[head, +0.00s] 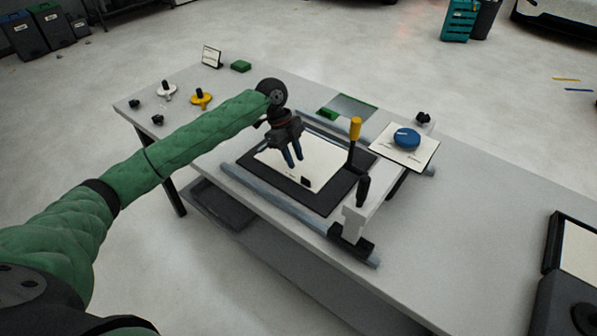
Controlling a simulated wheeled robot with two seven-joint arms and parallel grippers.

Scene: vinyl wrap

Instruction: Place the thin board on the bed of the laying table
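A thin white board (325,165) lies flat on the black bed (327,205) of the laying table, inside the bed's dark border. A small dark block (305,181) sits near its front edge. My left gripper (293,160) points down over the left part of the board. Whether the tips touch the board cannot be told. The gripper and arm hide part of the bed's far left side. My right gripper is not in view.
Grey rails (270,200) run along the bed. A white gantry (360,215) with a yellow-topped handle (355,128) crosses its right side. A white panel (420,152) with a blue round piece (406,137) lies to the right.

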